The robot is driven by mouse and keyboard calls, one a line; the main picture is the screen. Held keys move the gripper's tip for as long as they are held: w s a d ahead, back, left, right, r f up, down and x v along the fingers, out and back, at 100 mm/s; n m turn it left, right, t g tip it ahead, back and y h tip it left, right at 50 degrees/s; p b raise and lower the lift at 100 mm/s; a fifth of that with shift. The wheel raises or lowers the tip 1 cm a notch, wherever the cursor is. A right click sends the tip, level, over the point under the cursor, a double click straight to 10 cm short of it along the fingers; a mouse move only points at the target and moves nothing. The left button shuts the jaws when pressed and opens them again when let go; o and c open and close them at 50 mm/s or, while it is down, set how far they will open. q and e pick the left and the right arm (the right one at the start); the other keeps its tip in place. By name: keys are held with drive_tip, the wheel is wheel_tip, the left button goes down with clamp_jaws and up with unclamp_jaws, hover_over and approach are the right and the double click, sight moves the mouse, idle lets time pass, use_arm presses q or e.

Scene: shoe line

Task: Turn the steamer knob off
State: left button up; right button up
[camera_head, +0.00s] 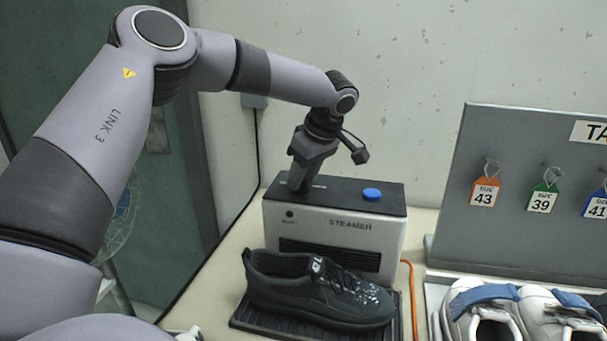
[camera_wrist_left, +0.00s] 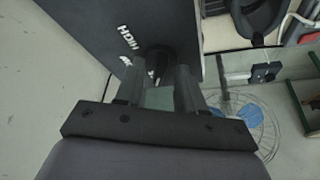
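The steamer (camera_head: 338,226) is a white box with a dark top, standing at the back of the table against the wall. A round black knob (camera_wrist_left: 158,62) shows on its dark top in the left wrist view, beside the white word HIGH. A second white label there is partly hidden by a finger. My left gripper (camera_head: 300,186) points down at the left part of the steamer's top and hides the knob in the head view. In the left wrist view its two fingers (camera_wrist_left: 159,88) stand apart, one on each side of the knob. Whether they press on it is unclear. My right gripper is out of view.
A blue button (camera_head: 372,194) is on the steamer's top, right of my gripper. A black shoe (camera_head: 318,293) sits on a dark mat before the steamer. A grey board (camera_head: 545,240) with size tags and white shoes (camera_head: 480,305) are at right.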

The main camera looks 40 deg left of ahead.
use_arm(q)
drive_tip(key=v, duration=0.7)
idle(0.6)
